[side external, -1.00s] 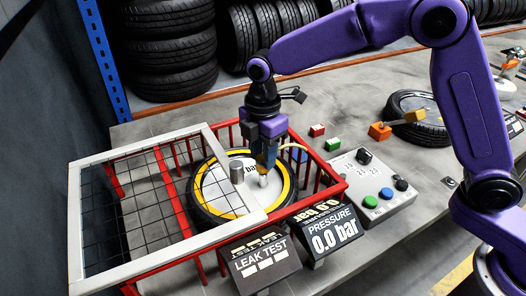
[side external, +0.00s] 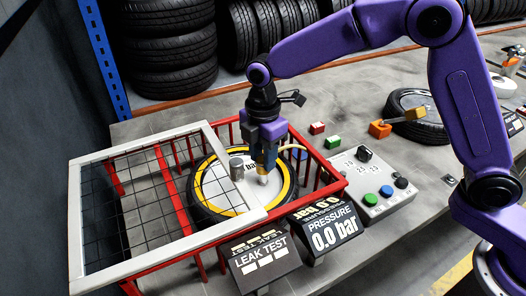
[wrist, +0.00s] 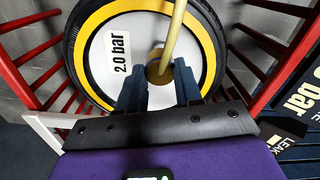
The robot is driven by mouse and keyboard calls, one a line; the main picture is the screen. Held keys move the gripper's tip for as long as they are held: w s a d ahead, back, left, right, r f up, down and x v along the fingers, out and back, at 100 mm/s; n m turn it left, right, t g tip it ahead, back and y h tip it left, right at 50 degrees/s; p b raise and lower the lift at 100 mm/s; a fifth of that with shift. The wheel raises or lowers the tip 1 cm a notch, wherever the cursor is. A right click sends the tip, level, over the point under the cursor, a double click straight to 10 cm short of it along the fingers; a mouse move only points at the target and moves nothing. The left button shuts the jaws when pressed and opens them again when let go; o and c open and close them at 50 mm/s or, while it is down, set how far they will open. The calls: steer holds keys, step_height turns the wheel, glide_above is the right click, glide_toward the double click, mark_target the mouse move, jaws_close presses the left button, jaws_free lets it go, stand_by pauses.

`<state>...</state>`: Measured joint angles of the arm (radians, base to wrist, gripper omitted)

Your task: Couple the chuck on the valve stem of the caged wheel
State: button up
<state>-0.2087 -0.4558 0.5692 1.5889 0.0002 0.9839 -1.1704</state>
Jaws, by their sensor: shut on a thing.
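The caged wheel (side external: 208,195) lies flat in the red cage, with a yellow ring and a white centre. In the wrist view the wheel (wrist: 110,62) bears a "2.0 bar" label. My gripper (side external: 265,163) points down over the right part of the wheel, inside the cage. It is shut on the chuck (wrist: 158,72), a brass-coloured round piece with a pale yellow hose (wrist: 174,30) running from it. A pale tip (side external: 263,180) shows below the fingers, close to the wheel. The valve stem is hidden, so I cannot tell whether the chuck touches it.
The red cage (side external: 325,168) rails surround the wheel. A white-framed mesh lid (side external: 75,225) covers the left part. The pressure display (side external: 330,233) reads 0.0 bar, beside a leak test sign (side external: 262,262). A button box (side external: 372,187) stands at right.

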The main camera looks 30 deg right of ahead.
steer(key=shift+f, duration=1.15)
steer(key=o, duration=1.2)
step_height(320, 180, up, 17)
steer(key=shift+r, duration=0.2)
steer(key=s+d+f+m, duration=0.2)
steer(key=s+d+f, duration=0.1)
steer(key=s+d, duration=0.4)
steer(key=s+d+f+m, duration=0.3)
steer(key=s+d, duration=0.5)
steer(key=s, duration=0.4)
steer(key=s+d+f+m, duration=0.3)
steer(key=s+d+f, duration=0.1)
steer(key=s+d, duration=0.4)
steer(key=shift+s+d+f, duration=0.1)
steer(key=shift+s+f, duration=0.05)
steer(key=shift+s, duration=0.55)
steer(key=shift+s+f, duration=0.15)
steer(key=shift+s, duration=0.5)
